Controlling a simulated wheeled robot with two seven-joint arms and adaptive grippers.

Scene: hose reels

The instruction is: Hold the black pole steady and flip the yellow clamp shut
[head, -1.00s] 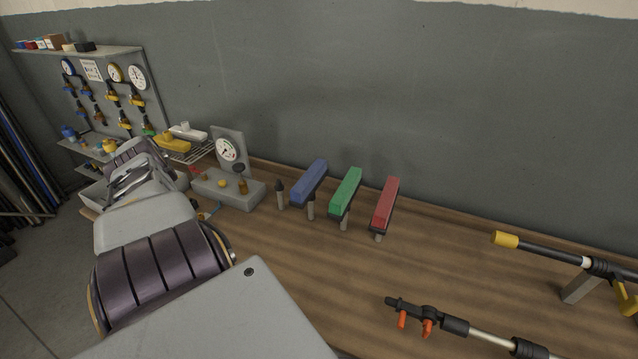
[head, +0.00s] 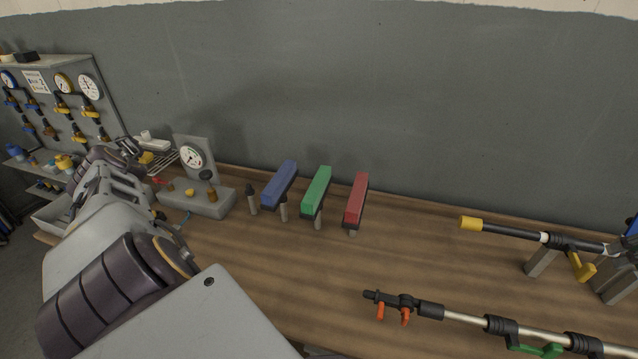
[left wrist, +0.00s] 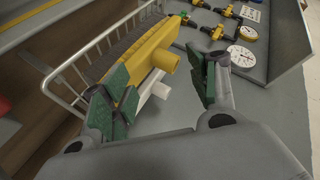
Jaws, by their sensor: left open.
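The black pole (head: 515,233) lies at the right in the head view, with a yellow end cap, resting on grey stands. The yellow clamp (head: 583,268) hangs as a lever below its black collar; I cannot tell for sure whether it is closed. My left gripper (left wrist: 160,88) is far from the pole, at the wire basket on the left. Its green-padded fingers are open, on either side of a yellow block-shaped piece (left wrist: 145,50) in the wrist view; I cannot tell if they touch it.
A second pole (head: 465,318) with orange and green levers lies in front. Blue (head: 280,183), green (head: 316,191) and red (head: 357,199) blocks stand on posts mid-bench. A gauge box (head: 195,200) stands beside my left arm. A wire basket (left wrist: 80,65) holds the yellow piece.

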